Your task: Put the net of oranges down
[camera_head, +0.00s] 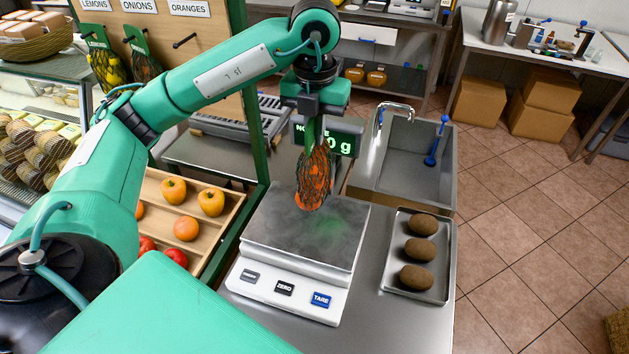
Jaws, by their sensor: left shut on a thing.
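The net of oranges (314,178) is an orange bundle in dark green mesh with a green top strip. It hangs upright above the steel plate of the scale (291,240); I cannot tell if its lower end touches the plate. My left gripper (314,118) is shut on the top of the net. The scale has a white front with several buttons, and its green display (345,142) behind the net reads "0 g" at its visible end. My right gripper is not in view.
A tray (447,274) with three brown potatoes stands right of the scale. A sink (401,165) is behind it. A wooden crate (226,224) with peppers and fruit is on the left, beside a green post (253,130).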

